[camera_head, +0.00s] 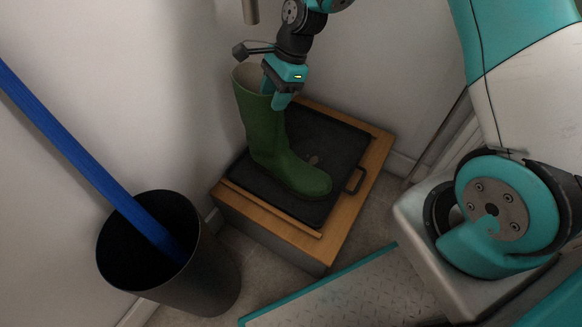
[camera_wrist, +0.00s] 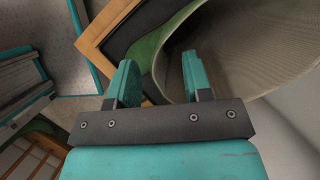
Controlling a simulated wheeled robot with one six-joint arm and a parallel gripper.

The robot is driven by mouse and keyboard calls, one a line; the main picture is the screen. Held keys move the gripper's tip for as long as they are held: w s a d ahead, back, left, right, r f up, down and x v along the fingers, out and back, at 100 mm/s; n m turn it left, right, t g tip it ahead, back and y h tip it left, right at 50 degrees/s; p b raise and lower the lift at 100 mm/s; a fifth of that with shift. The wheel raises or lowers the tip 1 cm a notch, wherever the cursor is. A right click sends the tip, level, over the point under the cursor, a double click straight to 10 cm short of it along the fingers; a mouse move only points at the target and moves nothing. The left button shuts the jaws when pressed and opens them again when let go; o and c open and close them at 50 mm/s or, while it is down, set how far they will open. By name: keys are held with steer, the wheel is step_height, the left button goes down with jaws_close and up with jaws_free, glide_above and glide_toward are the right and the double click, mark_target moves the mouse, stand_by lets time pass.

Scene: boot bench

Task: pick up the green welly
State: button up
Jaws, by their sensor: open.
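The green welly (camera_head: 268,140) stands upright on the black tray on the wooden bench, its toe pointing to the right and toward the front. Its open top faces up, with a pale lining. My gripper (camera_head: 277,98) is at the top of the welly's shaft, over its right-hand rim. In the wrist view the two teal fingers of my gripper (camera_wrist: 160,82) are apart. The welly's wall (camera_wrist: 163,52) shows between and beyond them, with the lined opening on the right. I cannot tell whether either finger touches the welly.
The black tray (camera_head: 238,182) with a handle lies on the wooden bench (camera_head: 367,165) in the corner. A dark bin (camera_head: 213,272) holding a blue pole (camera_head: 85,160) stands front left. White walls are close behind and to the left.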

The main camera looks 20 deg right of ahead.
steer(key=shift+f, duration=0.1)
jaws_close()
steer(key=shift+a, duration=0.15)
stand_by(1.2)
